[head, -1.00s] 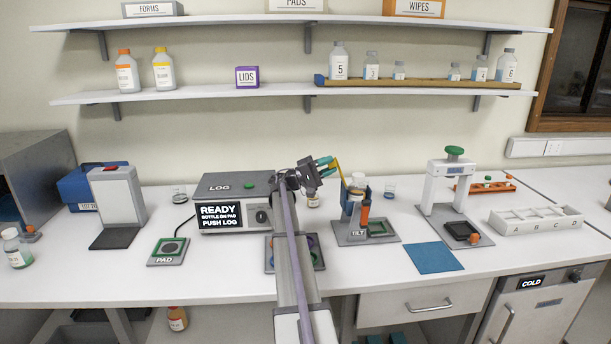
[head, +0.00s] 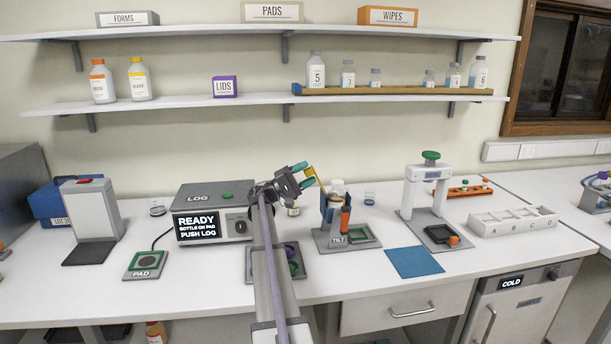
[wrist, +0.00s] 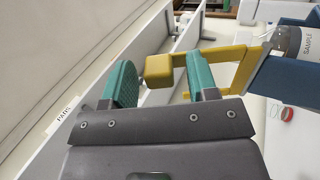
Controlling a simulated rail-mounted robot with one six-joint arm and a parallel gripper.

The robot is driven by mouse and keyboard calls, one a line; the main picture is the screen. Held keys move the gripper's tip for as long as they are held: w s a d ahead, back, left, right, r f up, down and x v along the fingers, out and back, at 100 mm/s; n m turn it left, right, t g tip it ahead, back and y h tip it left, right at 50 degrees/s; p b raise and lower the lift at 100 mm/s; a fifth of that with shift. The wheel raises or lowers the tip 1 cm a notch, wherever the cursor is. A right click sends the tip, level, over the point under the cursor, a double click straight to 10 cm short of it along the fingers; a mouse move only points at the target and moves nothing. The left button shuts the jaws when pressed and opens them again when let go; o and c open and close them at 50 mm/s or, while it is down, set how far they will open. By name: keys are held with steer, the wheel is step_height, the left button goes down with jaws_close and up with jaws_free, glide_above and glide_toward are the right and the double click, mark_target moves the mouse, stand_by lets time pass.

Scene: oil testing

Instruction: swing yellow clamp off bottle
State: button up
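The yellow clamp (head: 317,178) stands swung up and to the left from the tilt stand (head: 335,238), clear of the bottle's top. The bottle (head: 337,187) stands upright in the stand's blue holder (head: 327,207). In the wrist view the bottle (wrist: 287,42) shows a "SAMPLE" label. My gripper (head: 303,175) is left of the clamp. In the wrist view my gripper (wrist: 162,82) has its two green fingers apart, with the clamp's yellow end block (wrist: 159,70) between them. A gap shows beside the left finger; the right finger is close to the block, and contact is unclear.
The grey log box (head: 212,212) stands left of my arm, with the pad (head: 145,263) in front. A blue mat (head: 414,262) and a white press (head: 412,190) are to the right. The shelf (head: 270,102) is above.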

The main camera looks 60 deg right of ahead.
steer(key=b+v, duration=0.4)
steer(key=v, duration=0.6)
steer(key=shift+w+a+b, duration=0.25)
steer(key=shift+b, duration=0.1)
steer(key=shift+f, duration=0.15)
steer(key=s+a+f+n+t+y+p, duration=0.15)
steer(key=a+f+t, duration=0.4)
steer(key=a, duration=0.75)
steer(key=a+f+n+t+y, duration=0.3)
steer(key=a+f+t, duration=0.3)
steer(key=a, duration=0.6)
steer(key=s+a+f+n+t+y, duration=0.1)
steer(key=a+f+n+t+y, duration=0.25)
steer(key=a+f, duration=0.65)
steer(key=s+a+n+t+y, duration=0.1)
steer(key=s+a+y, duration=0.2)
steer(key=a, duration=1)
steer(key=s+a+t+y, duration=0.1)
steer(key=s+a+y, duration=0.3)
steer(key=a, duration=1)
steer(key=shift+s+a+f+n+t+p, duration=0.3)
steer(key=shift+s+f+n+p, duration=0.1)
steer(key=shift+p, duration=0.05)
